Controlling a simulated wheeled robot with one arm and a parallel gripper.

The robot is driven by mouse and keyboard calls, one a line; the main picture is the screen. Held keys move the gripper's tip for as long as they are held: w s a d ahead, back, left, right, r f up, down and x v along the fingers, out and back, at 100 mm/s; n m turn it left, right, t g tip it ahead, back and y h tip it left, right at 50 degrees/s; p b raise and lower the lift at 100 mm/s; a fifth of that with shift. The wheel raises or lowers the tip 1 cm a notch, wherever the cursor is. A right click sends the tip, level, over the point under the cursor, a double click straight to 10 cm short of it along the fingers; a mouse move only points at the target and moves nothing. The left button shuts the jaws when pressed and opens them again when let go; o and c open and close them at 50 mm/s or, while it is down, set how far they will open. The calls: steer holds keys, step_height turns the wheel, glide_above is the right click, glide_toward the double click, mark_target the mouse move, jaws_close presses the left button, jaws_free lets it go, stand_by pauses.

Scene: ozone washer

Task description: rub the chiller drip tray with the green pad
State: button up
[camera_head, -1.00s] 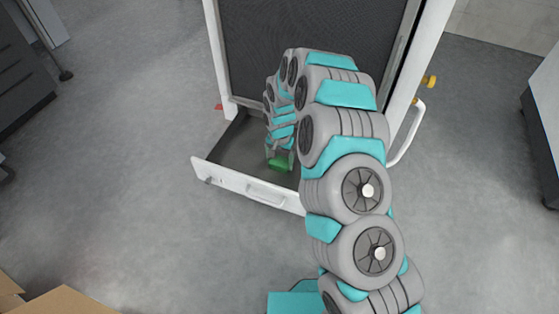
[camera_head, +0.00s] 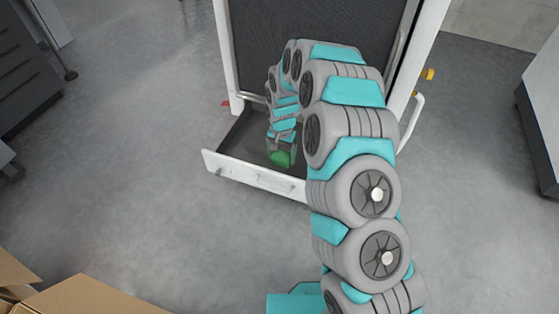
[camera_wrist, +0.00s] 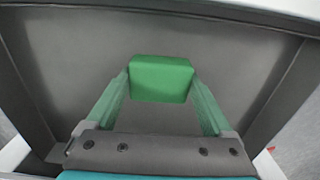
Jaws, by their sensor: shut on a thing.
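The green pad (camera_wrist: 161,78) is a small block held between the two fingertips of my gripper (camera_wrist: 160,84) in the wrist view. It also shows in the head view (camera_head: 281,158), at the end of my arm. My gripper is shut on it. The chiller drip tray (camera_head: 252,173) is a dark, shallow pull-out tray with a white front, standing out from the base of the white-framed chiller. The pad is over the tray's inside. The wrist view shows the tray's grey floor (camera_wrist: 70,75) around and behind the pad. I cannot tell if the pad touches the floor.
The chiller (camera_head: 315,35) with its dark mesh panel stands right behind the tray. A white handle (camera_head: 412,122) and a yellow knob (camera_head: 428,74) are on its right. Cardboard boxes (camera_head: 85,297) lie at the bottom left. The floor left of the tray is clear.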

steer(key=shift+r+p, duration=0.3)
steer(key=shift+r, duration=1.6)
